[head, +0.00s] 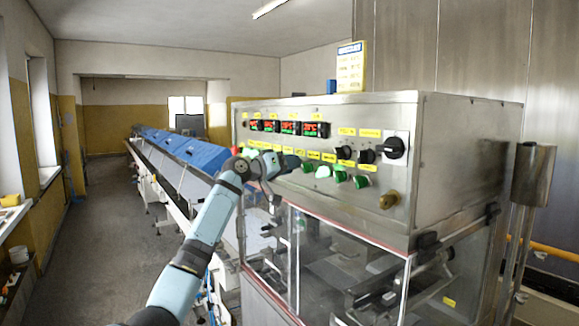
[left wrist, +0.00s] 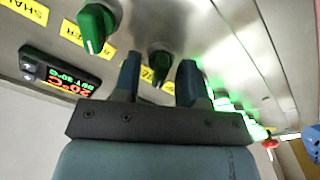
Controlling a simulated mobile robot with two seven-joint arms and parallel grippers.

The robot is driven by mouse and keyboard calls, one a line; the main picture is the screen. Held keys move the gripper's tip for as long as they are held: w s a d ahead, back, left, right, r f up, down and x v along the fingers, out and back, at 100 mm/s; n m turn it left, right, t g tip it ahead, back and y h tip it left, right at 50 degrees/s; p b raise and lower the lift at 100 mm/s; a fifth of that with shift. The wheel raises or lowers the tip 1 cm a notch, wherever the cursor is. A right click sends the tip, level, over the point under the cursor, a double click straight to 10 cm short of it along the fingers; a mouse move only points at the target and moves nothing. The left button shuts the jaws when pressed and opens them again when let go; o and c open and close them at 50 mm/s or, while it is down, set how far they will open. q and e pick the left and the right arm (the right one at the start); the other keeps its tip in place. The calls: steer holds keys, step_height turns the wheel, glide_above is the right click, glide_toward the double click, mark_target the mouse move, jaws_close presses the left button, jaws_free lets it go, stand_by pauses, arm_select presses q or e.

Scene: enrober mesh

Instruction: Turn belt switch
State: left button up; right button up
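The control panel (head: 258,140) of the steel machine carries a row of green knobs and lit buttons with yellow labels. In the left wrist view my left gripper (left wrist: 158,72) is open, with one finger on each side of a dark green knob (left wrist: 161,62). I cannot tell whether the fingers touch it. The yellow label below that knob is mostly hidden by the fingers, so I cannot read which switch it is. My right gripper is not in view.
Another green knob (left wrist: 95,28) is beside the left finger in the wrist view. Red temperature displays (head: 289,127) sit above the row, and black knobs (head: 367,156) are to the right. A long conveyor with blue covers (head: 190,151) runs away at the left.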

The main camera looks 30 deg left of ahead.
arm_select(q)
steer(key=b+v, duration=0.4)
steer(key=v, duration=0.9)
steer(key=shift+s+a, duration=0.2)
steer(key=shift+s, duration=0.15)
